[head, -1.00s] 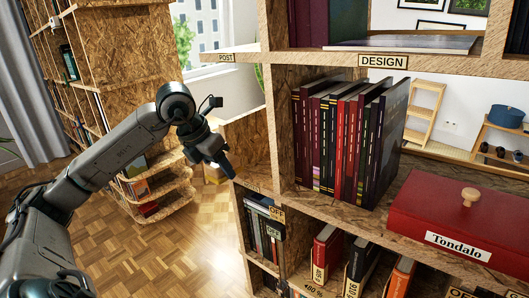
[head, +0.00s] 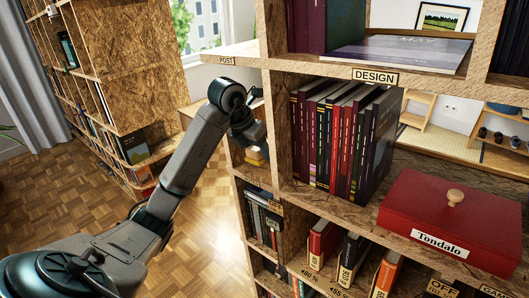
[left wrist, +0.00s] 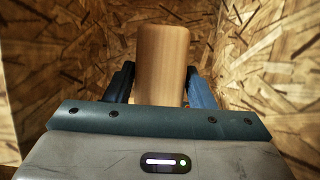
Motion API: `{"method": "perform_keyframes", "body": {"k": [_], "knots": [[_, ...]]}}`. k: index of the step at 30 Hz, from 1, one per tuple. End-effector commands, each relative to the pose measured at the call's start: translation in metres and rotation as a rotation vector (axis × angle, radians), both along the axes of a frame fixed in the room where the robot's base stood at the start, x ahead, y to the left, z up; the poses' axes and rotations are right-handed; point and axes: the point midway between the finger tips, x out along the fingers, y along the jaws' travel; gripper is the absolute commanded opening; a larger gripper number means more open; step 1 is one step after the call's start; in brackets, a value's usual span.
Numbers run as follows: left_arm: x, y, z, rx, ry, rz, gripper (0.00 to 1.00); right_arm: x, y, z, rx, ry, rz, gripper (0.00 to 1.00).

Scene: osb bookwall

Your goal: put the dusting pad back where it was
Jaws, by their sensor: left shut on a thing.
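My left gripper (head: 250,134) is at the left end of the bookcase, by the compartment under the POST label. In the left wrist view its two fingers (left wrist: 160,88) are shut on a pale wooden cylinder (left wrist: 162,62), which looks like the handle of the dusting pad. The pad's working face does not show there. In the head view my own wrist hides the held thing, and a small yellow patch (head: 257,156) shows just below it; I cannot tell whether it belongs to the pad. My right gripper is not in view.
Chipboard walls (left wrist: 255,50) stand close around the held thing. Right of the upright is a row of dark and red books (head: 345,140). A red Tondalo box (head: 450,225) with a wooden knob lies farther right. Floor (head: 60,200) is open at left.

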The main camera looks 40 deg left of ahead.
Motion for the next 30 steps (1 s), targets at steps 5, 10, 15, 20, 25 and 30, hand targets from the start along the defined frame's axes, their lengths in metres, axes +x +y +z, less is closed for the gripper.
{"method": "perform_keyframes", "body": {"k": [5, 10, 15, 20, 25, 30], "knots": [[0.019, -0.009, 0.003, -0.006, 0.0, -0.001, 0.24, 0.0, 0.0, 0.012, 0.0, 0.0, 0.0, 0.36], [0.02, -0.009, -0.019, 0.0, 0.006, 0.0, 0.24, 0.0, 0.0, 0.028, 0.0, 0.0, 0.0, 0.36], [0.02, -0.009, -0.03, 0.0, 0.003, 0.0, 0.24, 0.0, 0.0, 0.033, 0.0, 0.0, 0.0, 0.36], [0.021, -0.008, -0.032, 0.0, 0.001, -0.001, 0.24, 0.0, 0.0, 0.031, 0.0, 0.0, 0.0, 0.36], [0.021, -0.009, -0.035, 0.0, 0.001, 0.0, 0.24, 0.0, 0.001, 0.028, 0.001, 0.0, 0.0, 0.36], [0.021, -0.008, -0.038, 0.001, 0.001, 0.0, 0.55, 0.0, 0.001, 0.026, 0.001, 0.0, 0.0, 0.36]]}}
